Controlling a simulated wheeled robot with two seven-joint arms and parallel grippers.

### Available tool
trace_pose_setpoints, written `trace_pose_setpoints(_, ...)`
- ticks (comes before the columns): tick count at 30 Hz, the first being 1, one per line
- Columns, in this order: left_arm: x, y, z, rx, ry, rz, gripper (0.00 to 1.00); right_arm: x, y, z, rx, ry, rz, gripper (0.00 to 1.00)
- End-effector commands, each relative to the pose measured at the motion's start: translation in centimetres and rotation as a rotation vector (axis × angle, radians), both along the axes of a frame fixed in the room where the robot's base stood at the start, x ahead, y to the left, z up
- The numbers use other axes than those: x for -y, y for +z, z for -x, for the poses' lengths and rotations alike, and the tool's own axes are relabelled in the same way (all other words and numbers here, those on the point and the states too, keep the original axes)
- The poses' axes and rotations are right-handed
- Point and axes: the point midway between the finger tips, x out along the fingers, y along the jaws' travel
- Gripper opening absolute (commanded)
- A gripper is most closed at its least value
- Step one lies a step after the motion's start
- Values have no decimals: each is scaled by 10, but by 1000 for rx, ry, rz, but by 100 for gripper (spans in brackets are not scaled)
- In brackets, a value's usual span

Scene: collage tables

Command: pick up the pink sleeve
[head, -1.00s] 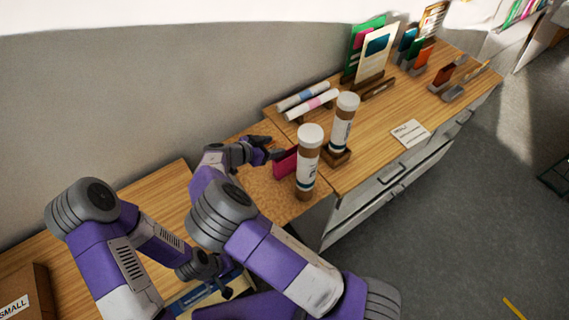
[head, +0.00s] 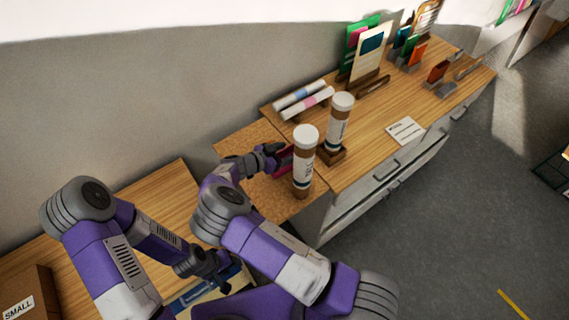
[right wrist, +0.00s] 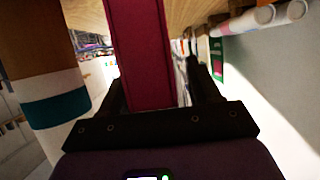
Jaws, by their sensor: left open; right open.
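The pink sleeve (head: 284,166) is a flat, dark pink upright piece on the cork-like mat (head: 258,193), just left of a brown tube (head: 304,165) with a white cap. My right gripper (head: 277,157) is open at the sleeve. In the right wrist view the sleeve (right wrist: 143,60) stands between the two dark fingers, with a gap toward the right finger; whether it touches the left finger I cannot tell. Part of the sleeve is hidden by the gripper and the tube. My left gripper (head: 216,272) is open and empty, low over the near table.
A second capped tube (head: 339,124) stands in a wooden holder close behind. Rolled papers (head: 304,100) lie on a rack, and cards (head: 368,52) stand at the back. A box marked SMALL (head: 32,300) is at bottom left. The table's right middle is mostly clear.

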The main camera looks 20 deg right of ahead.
Motion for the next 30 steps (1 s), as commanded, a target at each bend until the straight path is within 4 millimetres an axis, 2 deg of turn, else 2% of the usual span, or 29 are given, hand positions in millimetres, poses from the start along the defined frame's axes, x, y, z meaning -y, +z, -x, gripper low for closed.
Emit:
trace_pose_setpoints(5, 0, -1, 0, 0, 0, 0, 43, 0, 0, 0, 0, 1, 0, 60)
trace_pose_setpoints(17, 0, -1, 0, 0, 0, 0, 43, 0, 0, 0, 0, 0, 0, 0)
trace_pose_setpoints(30, 0, 0, 0, 0, 0, 0, 43, -1, 6, 0, 2, 1, -1, 0)
